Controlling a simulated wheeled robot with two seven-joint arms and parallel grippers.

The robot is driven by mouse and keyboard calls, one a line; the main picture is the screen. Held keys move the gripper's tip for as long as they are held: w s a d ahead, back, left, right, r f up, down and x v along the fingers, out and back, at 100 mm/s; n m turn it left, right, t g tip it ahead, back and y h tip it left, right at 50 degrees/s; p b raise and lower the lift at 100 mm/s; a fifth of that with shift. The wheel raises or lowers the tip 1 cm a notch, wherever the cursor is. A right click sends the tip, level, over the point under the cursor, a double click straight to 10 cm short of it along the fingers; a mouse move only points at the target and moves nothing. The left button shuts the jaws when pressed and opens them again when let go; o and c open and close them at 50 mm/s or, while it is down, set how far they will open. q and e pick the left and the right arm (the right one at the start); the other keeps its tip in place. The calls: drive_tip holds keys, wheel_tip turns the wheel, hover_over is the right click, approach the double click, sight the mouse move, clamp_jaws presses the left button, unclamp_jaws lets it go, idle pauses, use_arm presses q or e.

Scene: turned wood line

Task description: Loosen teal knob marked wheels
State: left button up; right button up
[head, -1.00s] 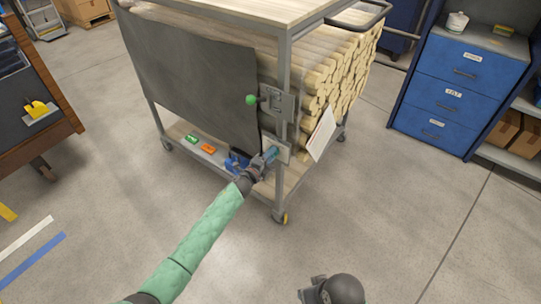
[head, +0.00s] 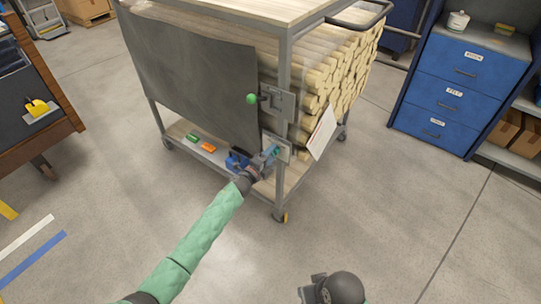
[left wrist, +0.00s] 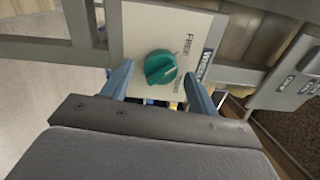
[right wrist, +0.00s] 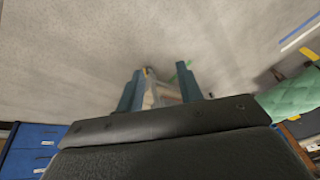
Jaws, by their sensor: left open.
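The teal knob (left wrist: 160,67) sits on a pale plate (left wrist: 140,25) with printed words, FREE among them, and a label that seems to read WHEELS. In the head view the knob (head: 275,150) is on the cart's near corner post, low down, partly hidden by my gripper. My left gripper (left wrist: 158,75) is open, one blue finger on each side of the knob with a gap showing; contact is not visible. It also shows in the head view (head: 268,159). My right gripper (right wrist: 158,85) is open and empty, pointing at the floor, away from the cart.
The cart (head: 284,90) carries stacked wood rods behind a dark sheet. A green-tipped lever (head: 252,98) is above the knob, and a white card (head: 321,133) hangs to its right. Green and orange pieces lie on the lower shelf. Blue drawers (head: 447,90) stand right. Nearby floor is clear.

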use_arm(q)
drive_tip(key=v, duration=0.7)
drive_tip(key=shift+s+b, duration=0.15)
drive_tip(key=shift+b, duration=0.3)
use_arm(e)
drive_tip(key=shift+a+f, duration=0.65)
drive_tip(key=shift+a, duration=0.15)
use_arm(q)
drive_tip(key=shift+a, duration=0.15)
use_arm(e)
drive_tip(key=shift+w+d, duration=0.15)
drive_tip(key=shift+w, duration=0.1)
